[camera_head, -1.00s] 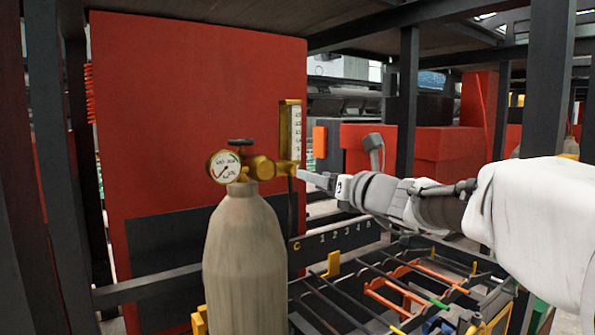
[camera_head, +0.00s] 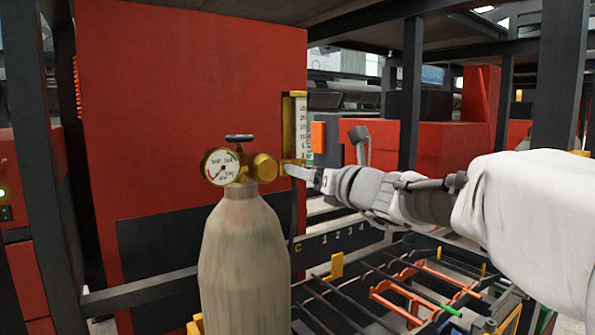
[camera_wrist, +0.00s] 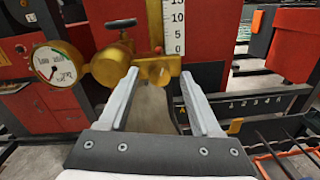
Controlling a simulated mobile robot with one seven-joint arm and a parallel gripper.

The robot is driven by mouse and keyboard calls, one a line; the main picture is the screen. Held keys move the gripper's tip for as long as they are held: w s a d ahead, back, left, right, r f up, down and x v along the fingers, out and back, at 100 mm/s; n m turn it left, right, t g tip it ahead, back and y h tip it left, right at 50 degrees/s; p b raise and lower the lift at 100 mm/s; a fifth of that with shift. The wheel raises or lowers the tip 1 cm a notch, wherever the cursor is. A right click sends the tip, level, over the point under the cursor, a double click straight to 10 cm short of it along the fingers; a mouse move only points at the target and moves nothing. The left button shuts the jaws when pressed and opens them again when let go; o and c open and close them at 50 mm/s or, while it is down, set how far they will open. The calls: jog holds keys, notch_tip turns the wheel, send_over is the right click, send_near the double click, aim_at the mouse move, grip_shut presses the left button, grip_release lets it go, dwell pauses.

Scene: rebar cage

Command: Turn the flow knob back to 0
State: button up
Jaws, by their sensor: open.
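The brass flow knob (camera_wrist: 158,68) is at the foot of the flow gauge and shows between my fingertips in the wrist view; its setting is not readable. The flow gauge (camera_wrist: 178,22) has a white scale reading down to 0, and stands upright in the head view (camera_head: 296,118). My gripper (camera_wrist: 158,76) is open, with one finger on each side of the knob; I cannot tell if they touch it. In the head view my gripper (camera_head: 298,171) reaches in from the right and partly covers the knob.
A round pressure gauge (camera_head: 223,167) and a dark valve handle (camera_head: 239,138) sit atop the grey gas cylinder (camera_head: 243,250), left of my gripper. A red panel (camera_head: 180,110) stands behind. A rack of colored bars (camera_head: 420,290) lies below my arm.

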grip_shut()
dwell(0.3)
jog(key=shift+s+f+n+b, duration=0.1)
jog(key=shift+n+b, duration=0.2)
jog(key=shift+b, duration=0.2)
